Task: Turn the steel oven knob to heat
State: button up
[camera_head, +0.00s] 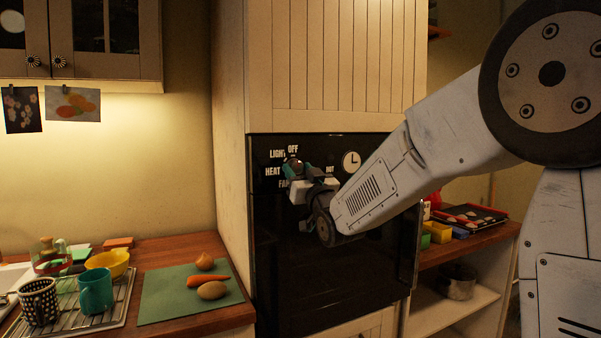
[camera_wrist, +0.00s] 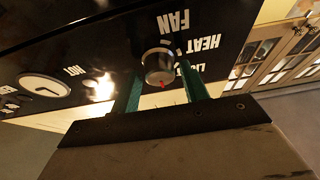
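The steel knob (camera_wrist: 159,62) sits on the black oven panel, with FAN, HEAT and LIGHT lettering around it. The wrist view shows the lettering upside down. The knob's red mark (camera_wrist: 163,85) points to the bottom of that view, away from FAN, on the OFF side. My gripper (camera_wrist: 160,72) is open, one green finger on each side of the knob, with visible gaps. Whether either finger touches it I cannot tell. In the head view my gripper (camera_head: 293,169) is at the panel of the oven (camera_head: 320,260) and mostly hides the knob.
A clock dial (camera_head: 351,162) is on the panel right of my gripper. A counter at left holds a green cutting board (camera_head: 165,302) with vegetables, a teal mug (camera_head: 96,290) and a yellow bowl (camera_head: 108,264). A shelf with a pot (camera_head: 458,282) stands at right.

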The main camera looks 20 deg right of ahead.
jog(key=c, duration=0.6)
jog(key=shift+n, duration=0.4)
jog(key=n+y, duration=0.1)
jog(key=n, duration=0.1)
jog(key=n+y, duration=0.1)
jog(key=shift+d+n+g, duration=0.2)
jog(key=shift+n+g, duration=0.1)
jog(key=shift+n, duration=0.1)
jog(key=n+g+y, duration=0.1)
jog(key=n, duration=0.2)
jog(key=n+g+y, duration=0.1)
jog(key=n+y, duration=0.1)
jog(key=n, duration=0.2)
jog(key=shift+d+n, duration=0.1)
jog(key=shift+n, duration=0.2)
jog(key=n+g, duration=0.1)
jog(key=n, duration=0.2)
jog(key=n+g+y, duration=0.1)
jog(key=n, duration=0.2)
jog(key=shift+d+r+g, duration=0.1)
jog(key=shift+r+g, duration=0.1)
jog(key=shift+g, duration=0.2)
jog(key=n+g, duration=0.1)
jog(key=n, duration=0.2)
jog(key=n+g, duration=0.1)
jog(key=n, duration=0.1)
jog(key=shift+r+n+h, duration=0.15)
jog(key=shift+n+h, duration=0.15)
jog(key=shift+n, duration=0.1)
